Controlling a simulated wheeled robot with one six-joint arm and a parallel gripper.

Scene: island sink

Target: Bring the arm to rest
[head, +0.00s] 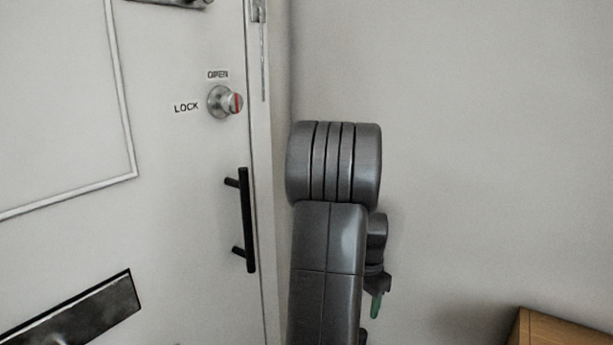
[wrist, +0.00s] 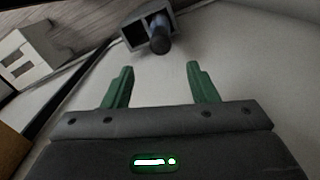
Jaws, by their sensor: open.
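My gripper (wrist: 159,76) shows in the wrist view with its two green fingers spread apart. Nothing is between them; a pale surface lies behind. In the head view my grey arm stands folded upright in the middle, in front of the door edge and wall. There my gripper (head: 376,304) hangs at the right side of the arm, with one green fingertip pointing down. The rest of it is hidden behind the arm.
A white door (head: 180,185) with a black bar handle (head: 248,220) and a lock knob (head: 225,102) is left of my arm. A plain wall (head: 480,150) is behind and right. A wooden piece (head: 560,332) is at bottom right. A dark open box (wrist: 148,32) shows beyond the fingers.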

